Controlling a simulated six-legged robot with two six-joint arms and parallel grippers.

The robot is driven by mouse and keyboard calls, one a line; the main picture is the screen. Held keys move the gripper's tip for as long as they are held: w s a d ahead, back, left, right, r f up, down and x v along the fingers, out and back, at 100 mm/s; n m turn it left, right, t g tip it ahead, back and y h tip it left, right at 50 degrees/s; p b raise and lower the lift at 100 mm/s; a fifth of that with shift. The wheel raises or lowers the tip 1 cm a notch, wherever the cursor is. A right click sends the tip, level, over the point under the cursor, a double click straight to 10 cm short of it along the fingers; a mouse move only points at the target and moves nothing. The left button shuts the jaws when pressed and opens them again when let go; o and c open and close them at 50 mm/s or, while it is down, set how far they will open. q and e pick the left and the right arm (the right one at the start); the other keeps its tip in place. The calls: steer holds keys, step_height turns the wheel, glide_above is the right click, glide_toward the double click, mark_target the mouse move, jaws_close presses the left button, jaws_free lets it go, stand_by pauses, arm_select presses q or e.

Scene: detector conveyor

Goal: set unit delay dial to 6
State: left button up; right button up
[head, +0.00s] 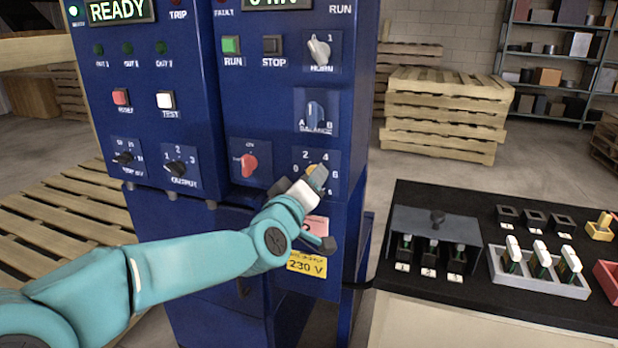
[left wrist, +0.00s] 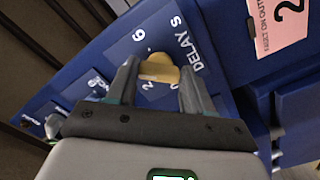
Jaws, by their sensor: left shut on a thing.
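The unit delay dial is a yellow-tan knob (head: 312,169) on a blue plate low on the right side of the blue cabinet front. In the head view, digits 0, 2, 4 and 6 show around it, and my gripper covers part of it. In the left wrist view the knob (left wrist: 160,69) sits beside the "DELAY S" lettering, with a 6 and a 2 near it. My left gripper (head: 316,180) is shut on the knob, one finger on each side, as the left wrist view (left wrist: 158,80) shows. Which digit the knob points at cannot be told. My right gripper is out of view.
Above the dial are the blue balance knob (head: 316,115) and a grey knob (head: 319,51). A red knob (head: 247,164) is to its left. A pink label and a yellow 230 V label (head: 306,265) are below. A black bench (head: 420,300) with parts stands at right.

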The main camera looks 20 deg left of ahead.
arm_select(q)
steer(key=shift+a+m+p, duration=0.15)
steer(key=shift+m+p, duration=1.45)
steer(key=shift+m, duration=2.9)
steer(key=o, duration=1)
steer(key=shift+o, duration=0.2)
steer(key=shift+s, duration=0.15)
steer(key=s, duration=1.6)
steer(key=shift+a, duration=0.25)
